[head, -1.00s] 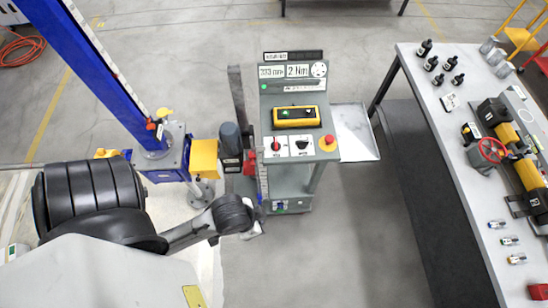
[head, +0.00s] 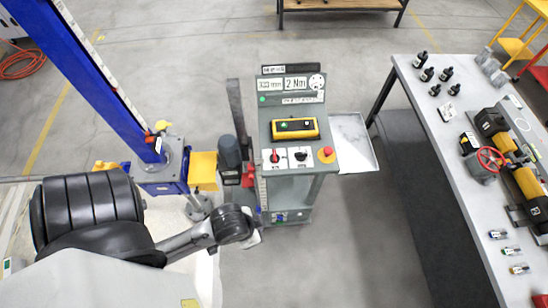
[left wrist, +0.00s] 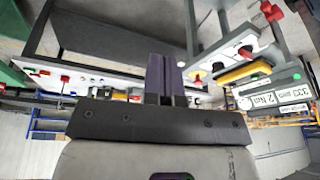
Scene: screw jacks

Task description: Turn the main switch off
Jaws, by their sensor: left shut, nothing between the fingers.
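The control console (head: 290,183) stands in the middle of the head view. On its sloped panel is a red rotary switch (head: 275,157) on a white plate, likely the main switch; its handle looks roughly upright. It also shows in the left wrist view (left wrist: 197,78), beyond and right of my fingers. Beside it are a black rotary knob (head: 301,155) and a red emergency stop (head: 326,154) on yellow. My left gripper (left wrist: 166,78) is shut and empty. In the head view its wrist is left of and below the panel, apart from the switch; the fingertips are mostly hidden there. My right gripper is out of view.
A yellow pendant (head: 295,128) lies above the switches, below the displays (head: 284,84). A blue screw-jack column (head: 100,75) and a motor (head: 229,153) stand left of the console. A tray (head: 352,143) juts out right. A workbench (head: 430,95) stands farther right.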

